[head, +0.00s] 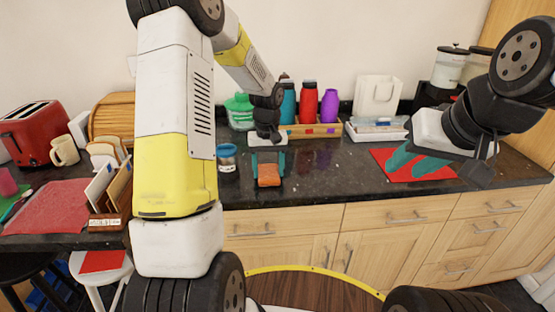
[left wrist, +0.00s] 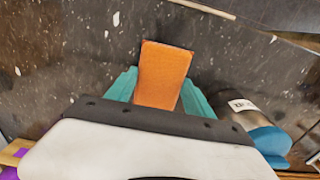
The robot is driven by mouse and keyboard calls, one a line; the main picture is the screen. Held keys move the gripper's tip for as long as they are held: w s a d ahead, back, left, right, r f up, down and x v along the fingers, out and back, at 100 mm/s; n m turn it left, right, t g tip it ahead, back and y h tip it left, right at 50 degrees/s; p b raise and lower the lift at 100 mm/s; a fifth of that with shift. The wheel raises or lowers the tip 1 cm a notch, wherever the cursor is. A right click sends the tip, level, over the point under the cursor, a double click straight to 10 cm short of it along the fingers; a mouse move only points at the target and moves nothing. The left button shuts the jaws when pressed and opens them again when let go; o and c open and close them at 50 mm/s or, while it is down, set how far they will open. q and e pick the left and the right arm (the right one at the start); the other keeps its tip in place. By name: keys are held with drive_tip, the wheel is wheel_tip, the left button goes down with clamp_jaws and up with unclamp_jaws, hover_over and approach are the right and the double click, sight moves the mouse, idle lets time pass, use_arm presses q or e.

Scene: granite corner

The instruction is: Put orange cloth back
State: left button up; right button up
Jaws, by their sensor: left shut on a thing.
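The orange cloth (head: 268,176) is a small folded block near the front edge of the dark counter (head: 320,180). My left gripper (head: 268,168) is above it with its teal fingers on either side, shut on the cloth. In the left wrist view the cloth (left wrist: 162,75) sticks out between the teal fingers (left wrist: 158,92). Whether the cloth touches the counter is not clear. My right gripper (head: 400,160) is over the red mat (head: 395,172) at the right, its teal fingers apart with no thing seen between them.
A blue-lidded jar (head: 227,160) stands close left of my left gripper; it also shows in the left wrist view (left wrist: 262,128). Behind is a wooden rack (head: 312,131) with several coloured bottles. A letter holder (head: 110,195) stands at left. The counter between cloth and red mat is clear.

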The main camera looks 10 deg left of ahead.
sight(269, 172)
use_arm(q)
drive_tip(key=o, duration=1.3)
drive_tip(key=shift+f, duration=0.1)
wheel_tip(269, 172, up, 12)
drive_tip(key=s+r+m+t, duration=0.2)
drive_tip(key=s+r+t, duration=0.1)
drive_tip(key=s+r, duration=0.65)
drive_tip(key=s+t, duration=0.1)
drive_tip(key=s, duration=0.4)
drive_tip(key=s+d+r+m+t+h, duration=0.1)
drive_tip(key=s, duration=0.4)
drive_tip(key=s+d+t+h, duration=0.1)
drive_tip(key=s, duration=0.3)
drive_tip(key=shift+s+d+r+m, duration=0.1)
drive_tip(key=shift+s+r+m, duration=0.2)
drive_tip(key=shift+s+m, duration=0.1)
